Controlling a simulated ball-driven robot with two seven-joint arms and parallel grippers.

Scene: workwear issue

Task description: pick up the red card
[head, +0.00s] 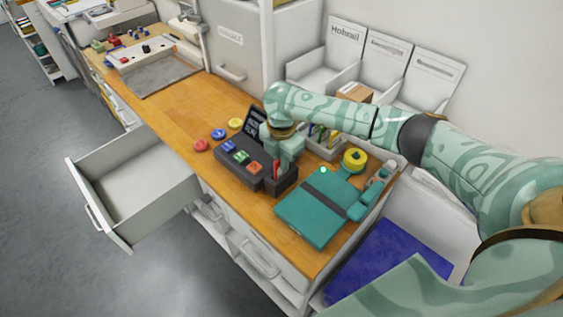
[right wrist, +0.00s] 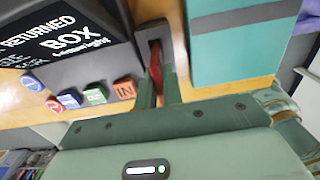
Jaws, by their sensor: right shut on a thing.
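The red card (head: 276,172) stands upright at a small dark holder (head: 285,184) on the wooden counter. In the right wrist view the red card (right wrist: 156,68) shows as a narrow strip between my fingers, with its far end at the dark holder's slot (right wrist: 148,33). My right gripper (head: 281,166) reaches down over the holder and is shut on the card. Its two green fingers hide part of the card. I cannot tell how deep the card sits in the slot. My left gripper is not in view.
Left of the holder is a dark terminal (head: 227,167) with coloured buttons and a screen. An open drawer (head: 130,190) juts out at front left. The counter's left middle is clear.

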